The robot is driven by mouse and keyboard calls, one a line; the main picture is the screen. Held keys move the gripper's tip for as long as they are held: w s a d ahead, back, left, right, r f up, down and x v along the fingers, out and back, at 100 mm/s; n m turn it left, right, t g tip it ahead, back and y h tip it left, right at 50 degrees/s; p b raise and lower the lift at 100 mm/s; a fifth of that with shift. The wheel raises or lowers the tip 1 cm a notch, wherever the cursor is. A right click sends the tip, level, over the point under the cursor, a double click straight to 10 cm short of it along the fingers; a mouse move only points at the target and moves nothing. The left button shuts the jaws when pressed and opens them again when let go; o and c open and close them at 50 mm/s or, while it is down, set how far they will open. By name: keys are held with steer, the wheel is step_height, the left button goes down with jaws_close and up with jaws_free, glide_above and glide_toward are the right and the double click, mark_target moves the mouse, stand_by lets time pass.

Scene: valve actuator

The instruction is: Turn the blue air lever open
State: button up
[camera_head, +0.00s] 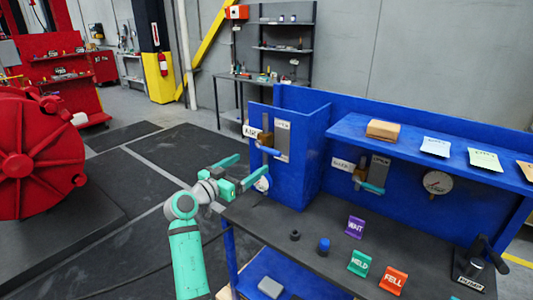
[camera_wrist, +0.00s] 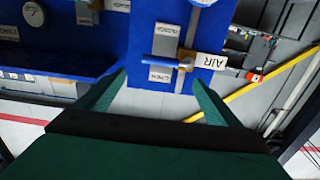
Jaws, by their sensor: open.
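The blue air lever (camera_head: 269,151) sits on a brass valve (camera_head: 265,139) on the blue side panel, beside the AIR label (camera_head: 250,131). In the wrist view, which shows the label upside down, the lever (camera_wrist: 160,61) lies sideways across a grey plate, between that label (camera_wrist: 208,60) and an OPEN label (camera_wrist: 160,76). My gripper (camera_head: 251,165) has teal fingers spread apart, in front of and below the lever. In the wrist view the gripper (camera_wrist: 160,78) has the lever beyond and between its fingertips, apart from both. It holds nothing.
A second valve with a teal-blue lever (camera_head: 371,188) is on the back panel, near a gauge (camera_head: 437,183). The dark bench (camera_head: 310,225) holds coloured signs, a blue-capped piece (camera_head: 324,245) and a pump (camera_head: 477,265). Open floor lies left of the bench; a red wheel-like machine (camera_head: 35,155) stands beyond.

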mark_target(268, 151)
steer(key=x, duration=1)
steer(key=shift+w+d, duration=0.15)
steer(key=shift+w, duration=0.15)
